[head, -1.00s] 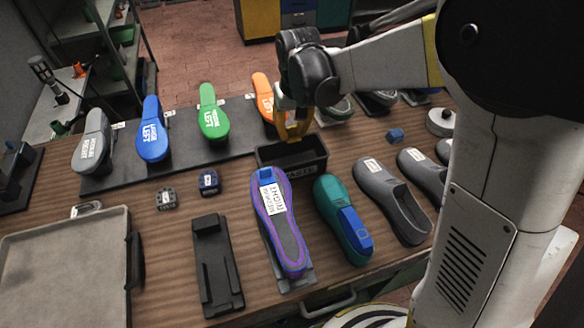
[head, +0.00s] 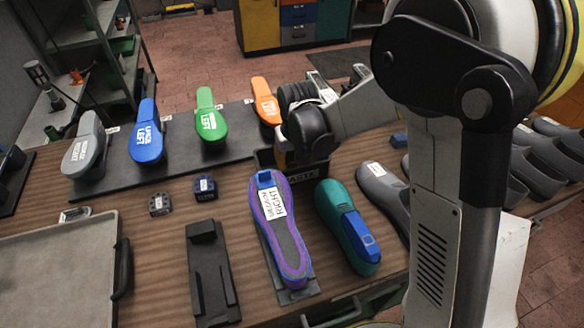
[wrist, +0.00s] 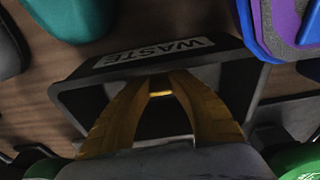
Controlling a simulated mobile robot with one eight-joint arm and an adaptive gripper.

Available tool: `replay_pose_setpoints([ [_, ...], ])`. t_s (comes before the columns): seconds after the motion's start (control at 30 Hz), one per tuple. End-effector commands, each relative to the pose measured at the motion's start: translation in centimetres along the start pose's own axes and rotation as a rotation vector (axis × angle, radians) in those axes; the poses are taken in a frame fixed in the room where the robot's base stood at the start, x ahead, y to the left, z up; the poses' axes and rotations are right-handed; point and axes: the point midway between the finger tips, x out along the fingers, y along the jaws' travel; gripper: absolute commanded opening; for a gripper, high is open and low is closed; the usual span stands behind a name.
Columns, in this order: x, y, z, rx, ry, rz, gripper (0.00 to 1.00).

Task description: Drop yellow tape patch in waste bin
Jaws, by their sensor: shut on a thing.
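The waste bin (wrist: 73,96) is a black open box with a white "WASTE" label, seen upside down in the wrist view. In the head view the bin (head: 264,160) is mostly hidden behind my gripper and arm. My gripper (wrist: 160,92) has yellow-brown fingers that reach into the bin's opening. They are shut on the yellow tape patch (wrist: 160,94), a thin yellow strip between the fingertips. In the head view my gripper (head: 288,160) is over the bin, and the patch is hidden there.
A purple shoe form (head: 281,235) and a teal one (head: 345,225) stand just in front of the bin. Grey shoes (head: 380,190) lie to the right. An orange last (head: 264,100) stands behind on the black board. A grey tray (head: 60,270) is at the left.

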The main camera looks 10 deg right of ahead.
Motion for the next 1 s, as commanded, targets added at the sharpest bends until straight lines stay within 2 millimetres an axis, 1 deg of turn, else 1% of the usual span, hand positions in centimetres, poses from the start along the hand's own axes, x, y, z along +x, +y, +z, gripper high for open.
replay_pose_setpoints([
  [0.1, -0.1, 0.0, 0.0, 0.0, 0.0, 0.0, 0.09],
  [0.23, 0.4, 0.0, 0.1, 0.0, 0.0, 0.0, 0.09],
  [0.27, 0.3, 0.0, 0.1, 0.0, 0.0, 0.0, 0.33],
  [0.3, 0.2, 0.0, 0.0, 0.0, 0.0, 0.0, 0.45],
  [0.57, 0.2, 0.0, 0.0, 0.0, 0.0, 0.0, 0.45],
  [0.67, -0.1, 0.0, 0.0, 0.0, 0.0, 0.0, 0.45],
  [0.77, -1.4, 0.0, 0.0, 0.0, 0.0, 0.0, 0.45],
  [0.87, -3.5, 0.0, 0.0, 0.0, 0.0, 0.0, 0.45],
  [1.0, -6.9, 0.0, 0.0, 0.0, 0.0, 0.0, 0.45],
])
